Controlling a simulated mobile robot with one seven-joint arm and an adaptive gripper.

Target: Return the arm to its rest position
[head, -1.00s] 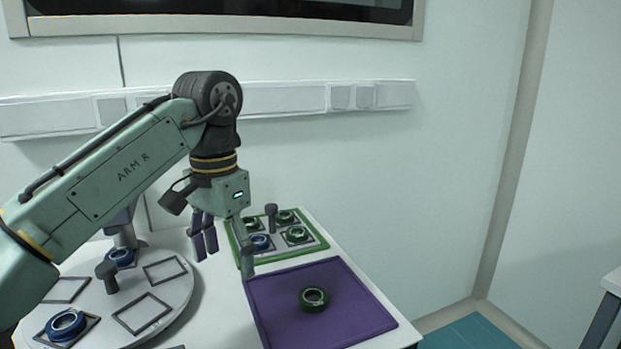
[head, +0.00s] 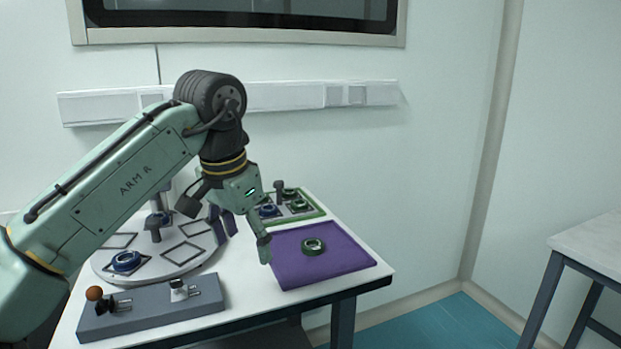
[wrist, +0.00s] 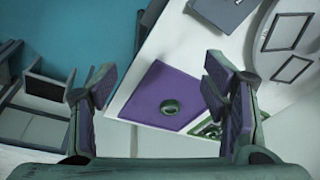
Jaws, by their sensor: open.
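My arm reaches in from the left in the head view, bent at the elbow. My gripper (head: 245,238) hangs over the white table (head: 350,283), between the round plate and the purple mat. In the wrist view my gripper (wrist: 160,95) has its purple-padded fingers wide apart with nothing between them close by. A dark green ring (head: 313,246) lies on the purple mat (head: 345,268), clear of the fingers. The ring (wrist: 170,107) and mat (wrist: 140,107) also show below in the wrist view.
A green-rimmed tray (head: 322,214) with several rings and a post stands behind the mat. The round plate (head: 150,262) holds a blue ring (head: 126,261). A grey box with levers (head: 150,312) sits at the table's front. Another table (head: 590,240) stands at right; teal floor lies between.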

